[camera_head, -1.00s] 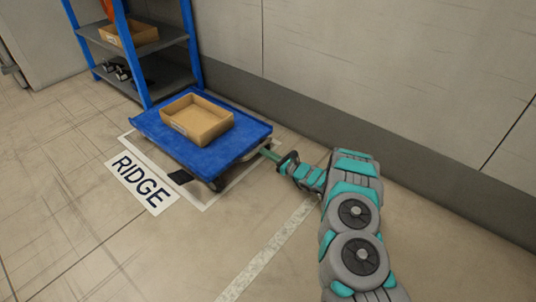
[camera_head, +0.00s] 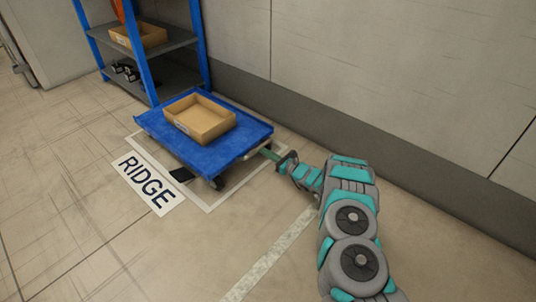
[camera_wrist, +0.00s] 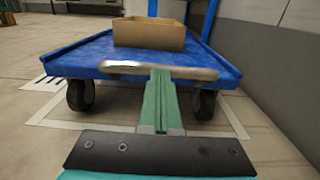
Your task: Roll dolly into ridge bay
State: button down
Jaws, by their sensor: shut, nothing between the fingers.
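A blue dolly (camera_head: 215,152) stands over the white-outlined floor bay, beside the RIDGE floor label (camera_head: 149,184). An open brown tray (camera_head: 212,135) rests on its deck. The dolly, with two dark wheels and a pale bar (camera_wrist: 159,71) on its near edge, also shows in the wrist view (camera_wrist: 230,75). My gripper (camera_head: 266,152) is at the dolly's right end. Its green fingers (camera_wrist: 161,98) are shut with nothing between them, and their tips reach the pale bar. Whether they touch it is hard to tell.
A blue-framed shelf (camera_head: 150,90) with grey boards stands just behind the dolly, holding another brown tray (camera_head: 147,38) and dark items. A wall (camera_head: 380,70) runs along the right. A pale floor stripe (camera_head: 265,260) lies in front. The floor at left is clear.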

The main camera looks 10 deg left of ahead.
jog(key=v, duration=0.9)
jog(key=shift+p, duration=0.45)
dwell(0.4)
dwell(0.3)
